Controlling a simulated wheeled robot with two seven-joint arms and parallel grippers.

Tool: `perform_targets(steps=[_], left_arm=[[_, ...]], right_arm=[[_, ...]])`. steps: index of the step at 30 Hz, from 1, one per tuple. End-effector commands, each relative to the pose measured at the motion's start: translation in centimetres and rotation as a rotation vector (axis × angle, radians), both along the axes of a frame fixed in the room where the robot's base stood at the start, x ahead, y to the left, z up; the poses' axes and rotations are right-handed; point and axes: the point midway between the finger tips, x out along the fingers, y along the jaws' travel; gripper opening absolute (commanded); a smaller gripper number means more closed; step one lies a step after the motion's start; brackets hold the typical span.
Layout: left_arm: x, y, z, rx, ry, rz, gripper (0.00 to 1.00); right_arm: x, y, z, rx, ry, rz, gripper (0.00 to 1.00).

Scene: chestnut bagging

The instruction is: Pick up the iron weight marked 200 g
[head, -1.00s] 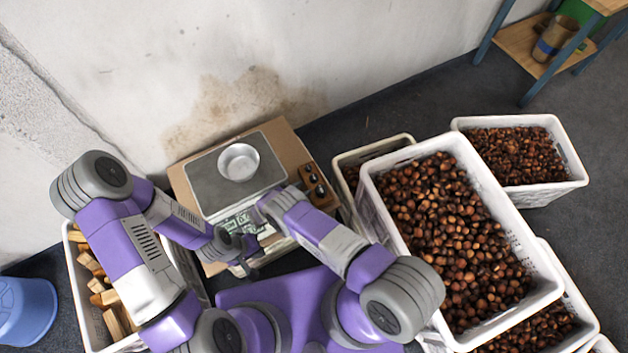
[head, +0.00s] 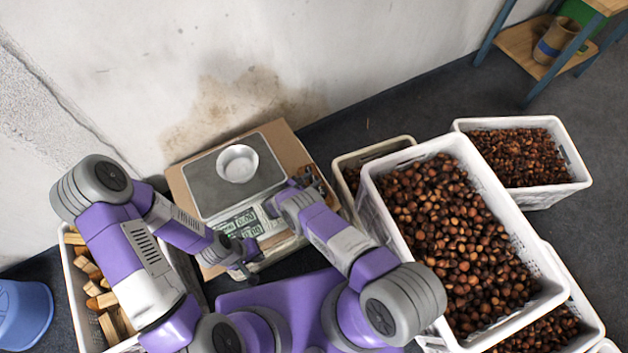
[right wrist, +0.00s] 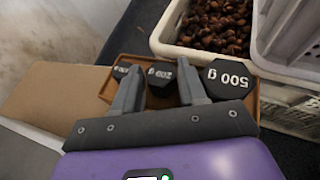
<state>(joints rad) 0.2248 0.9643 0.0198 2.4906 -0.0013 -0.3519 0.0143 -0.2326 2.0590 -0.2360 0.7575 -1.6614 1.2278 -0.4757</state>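The iron weight marked 200 g (right wrist: 160,74) is the dark middle one of three weights in a small wooden box (right wrist: 257,103), seen in the right wrist view; its marking is partly legible. My right gripper (right wrist: 158,80) is open, with one finger to each side of that weight in the picture. I cannot tell whether they touch it. In the head view the right gripper (head: 304,184) is over the box and hides most of it. My left gripper (head: 250,268) is near the front edge of the scale, too small to tell its opening.
The 500 g weight (right wrist: 228,79) is right of the middle weight, and a smaller weight (right wrist: 121,71) is on its left. Crates of chestnuts (head: 545,290) are on the right.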

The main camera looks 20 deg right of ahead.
Motion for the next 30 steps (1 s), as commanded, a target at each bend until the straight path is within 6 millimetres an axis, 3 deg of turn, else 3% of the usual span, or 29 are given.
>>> perform_targets(steps=[1, 8, 17, 30], left_arm=[[0.0, 0.0, 0.0, 0.0, 0.0, 0.0, 0.0], [0.0, 0.0, 0.0, 0.0, 0.0, 0.0, 0.0], [0.0, 0.0, 0.3, 0.0, 0.0, 0.0, 0.0], [0.0, 0.0, 4.7, 0.0, 0.0, 0.0, 0.0]], right_arm=[[0.0, 0.0, 0.0, 0.0, 0.0, 0.0, 0.35], [0.0, 0.0, 0.0, 0.0, 0.0, 0.0, 0.0], [0.0, 0.0, 0.5, 0.0, -0.001, 0.0, 0.0], [0.1, 0.1, 8.4, -0.001, -0.002, 0.001, 0.0]])
